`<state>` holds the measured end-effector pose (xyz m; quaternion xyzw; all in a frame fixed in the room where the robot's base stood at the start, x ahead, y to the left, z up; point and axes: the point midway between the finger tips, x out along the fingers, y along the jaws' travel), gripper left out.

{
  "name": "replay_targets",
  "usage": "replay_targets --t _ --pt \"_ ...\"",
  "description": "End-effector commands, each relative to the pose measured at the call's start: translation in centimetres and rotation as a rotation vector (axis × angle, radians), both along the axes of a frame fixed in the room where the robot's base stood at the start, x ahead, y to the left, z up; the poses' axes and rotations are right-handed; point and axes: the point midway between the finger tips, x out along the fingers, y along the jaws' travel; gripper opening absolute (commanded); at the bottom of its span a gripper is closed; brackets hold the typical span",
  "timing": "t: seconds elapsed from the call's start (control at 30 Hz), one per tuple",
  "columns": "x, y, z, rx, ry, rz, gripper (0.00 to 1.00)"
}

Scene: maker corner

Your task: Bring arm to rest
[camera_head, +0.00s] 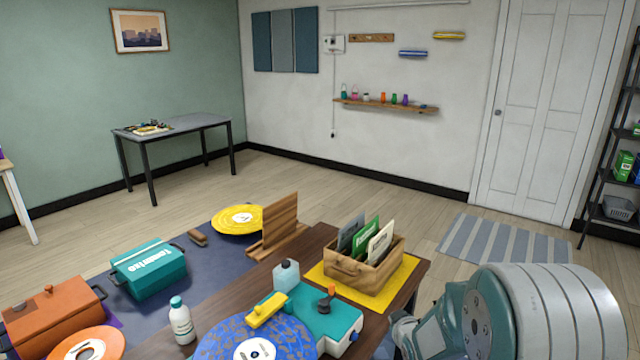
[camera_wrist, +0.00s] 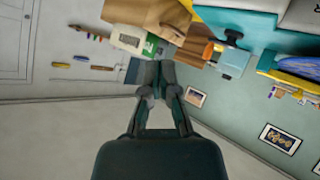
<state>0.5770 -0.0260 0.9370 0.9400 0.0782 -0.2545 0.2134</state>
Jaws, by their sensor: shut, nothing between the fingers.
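My gripper (camera_wrist: 157,70) shows in the wrist view, where the picture is upside down. Its two fingers are together at the tips, with nothing between them. The wooden box (camera_wrist: 150,12) of folders shows just past the fingertips; I cannot tell how far off it is. In the head view, my arm fills the lower right corner, to the right of the table. My fingers are not clearly seen there.
The wooden box (camera_head: 340,275) stands on a yellow mat (camera_head: 413,270) at the table's right end. A teal device (camera_head: 325,322), a blue disc (camera_head: 225,338), a white bottle (camera_head: 181,322) and a teal case (camera_head: 148,268) lie left of it. Floor beyond is clear around a striped rug (camera_head: 500,240).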

Motion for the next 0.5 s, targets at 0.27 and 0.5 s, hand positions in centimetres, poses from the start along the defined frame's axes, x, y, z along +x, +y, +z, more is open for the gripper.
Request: replay_targets --t 0.27,0.5 --pt "-5.6 0.0 7.6 0.049 0.124 -0.108 0.0" --pt "-12.3 0.4 12.2 0.11 0.238 -0.198 0.0"
